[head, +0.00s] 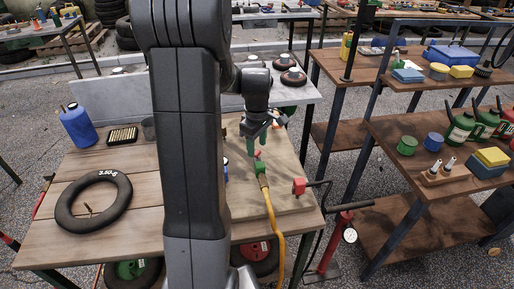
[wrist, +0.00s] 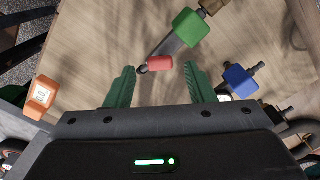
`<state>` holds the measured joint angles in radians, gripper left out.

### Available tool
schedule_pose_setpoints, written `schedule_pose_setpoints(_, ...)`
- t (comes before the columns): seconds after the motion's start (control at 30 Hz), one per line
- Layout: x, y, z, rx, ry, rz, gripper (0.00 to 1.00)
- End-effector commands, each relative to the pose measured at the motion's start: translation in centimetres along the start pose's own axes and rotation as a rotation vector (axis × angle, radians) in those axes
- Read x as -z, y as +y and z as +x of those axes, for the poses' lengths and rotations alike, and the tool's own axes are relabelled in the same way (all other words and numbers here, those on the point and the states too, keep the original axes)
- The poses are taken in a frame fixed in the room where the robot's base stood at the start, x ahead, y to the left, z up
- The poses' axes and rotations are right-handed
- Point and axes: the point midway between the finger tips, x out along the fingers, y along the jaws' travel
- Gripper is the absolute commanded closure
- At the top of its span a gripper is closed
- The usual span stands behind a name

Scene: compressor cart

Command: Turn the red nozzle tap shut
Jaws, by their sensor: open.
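The red nozzle tap (wrist: 158,64) is a small red handle on a dark stem. In the wrist view it lies between and slightly beyond the green fingertips of my open gripper (wrist: 160,78), with gaps on both sides. In the head view my gripper (head: 257,143) points down over the wooden bench, just above a small red part (head: 257,154) that looks like the same tap. A green block (wrist: 188,27) sits on the grey fitting beside the tap in the wrist view. Whether the fingers are level with the tap is hard to tell.
A blue handle (wrist: 238,80) is close to the right finger, and an orange one (wrist: 41,97) is at the left. In the head view a yellow hose (head: 272,212) runs off the bench front. A red block (head: 299,187) stands right, a black tyre (head: 93,203) lies left.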

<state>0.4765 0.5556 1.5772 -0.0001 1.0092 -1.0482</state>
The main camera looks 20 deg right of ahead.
Motion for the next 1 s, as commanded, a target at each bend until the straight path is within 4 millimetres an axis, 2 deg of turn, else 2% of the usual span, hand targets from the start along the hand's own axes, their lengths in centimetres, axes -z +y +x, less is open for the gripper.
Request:
schedule_pose_setpoints(0.1, 0.0, -0.1, 1.3, 0.002, -0.001, 0.0, 0.51)
schedule_pose_setpoints(0.2, 0.0, 0.0, 1.7, 0.0, 0.0, 0.0, 0.51)
schedule_pose_setpoints(0.47, 0.0, 0.0, 1.9, 0.0, 0.0, 0.0, 0.51)
schedule_pose_setpoints(0.5, 0.0, 0.0, 1.9, 0.0, 0.0, 0.0, 0.53)
schedule_pose_setpoints(0.7, 0.0, 0.0, 1.9, 0.0, 0.0, 0.0, 0.92)
schedule_pose_setpoints(0.73, 0.0, 0.0, 1.9, 0.0, 0.0, 0.0, 0.96)
schedule_pose_setpoints(1.0, 0.0, 0.0, 1.8, -0.001, 0.0, 0.026, 0.96)
